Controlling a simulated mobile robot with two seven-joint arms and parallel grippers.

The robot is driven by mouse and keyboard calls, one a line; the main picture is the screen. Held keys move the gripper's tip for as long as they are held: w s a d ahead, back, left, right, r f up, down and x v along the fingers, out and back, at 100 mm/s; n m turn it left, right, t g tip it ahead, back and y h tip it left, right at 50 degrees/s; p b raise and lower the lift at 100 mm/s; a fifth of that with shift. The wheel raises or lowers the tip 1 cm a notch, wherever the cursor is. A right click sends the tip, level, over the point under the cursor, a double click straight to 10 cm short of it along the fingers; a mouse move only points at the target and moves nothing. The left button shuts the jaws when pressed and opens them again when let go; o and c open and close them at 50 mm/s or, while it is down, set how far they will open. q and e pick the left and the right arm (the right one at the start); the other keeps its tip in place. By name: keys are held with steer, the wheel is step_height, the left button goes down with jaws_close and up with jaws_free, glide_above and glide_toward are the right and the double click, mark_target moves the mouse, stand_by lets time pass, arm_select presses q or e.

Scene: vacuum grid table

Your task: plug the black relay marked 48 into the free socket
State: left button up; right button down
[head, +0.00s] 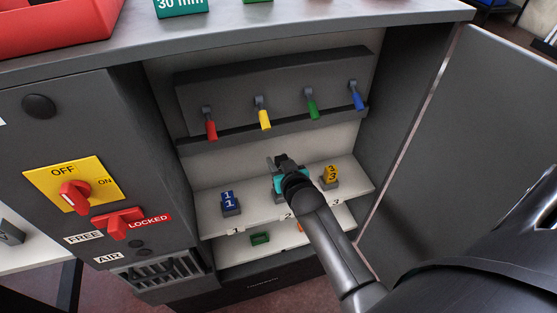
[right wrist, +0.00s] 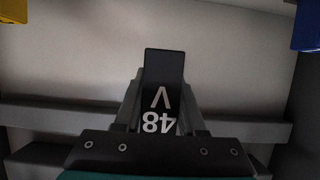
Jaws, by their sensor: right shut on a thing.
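The black relay (right wrist: 163,68), marked 48 V, is between the fingers of my right gripper (head: 281,163) in the right wrist view; its lettering appears upside down there. The gripper is shut on it inside the open cabinet, over the middle of the white shelf (head: 262,208), near the label 2. In the head view I cannot clearly tell the relay from the dark fingers. A blue relay marked 1 (head: 229,199) stands left of the gripper and a yellow relay marked 3 (head: 331,174) stands to its right. The free socket is not visible; my gripper and arm cover the middle position. My left gripper is out of view.
Red, yellow, green and blue levers (head: 311,104) hang from a grey panel above the shelf. A green piece (head: 260,238) lies on the lower shelf. The open cabinet door (head: 470,130) stands on the right. A yellow OFF/ON switch plate (head: 92,172) is on the left front.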

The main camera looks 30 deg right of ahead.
steer(key=shift+f+b, duration=2.2)
steer(key=shift+f, duration=0.65)
steer(key=shift+p, duration=0.7)
steer(key=shift+f+b, duration=1.3)
steer(key=shift+f, duration=0.45)
steer(key=shift+c, duration=2.1)
jaws_free()
steer(key=p+v, duration=0.5)
steer(key=v, duration=1)
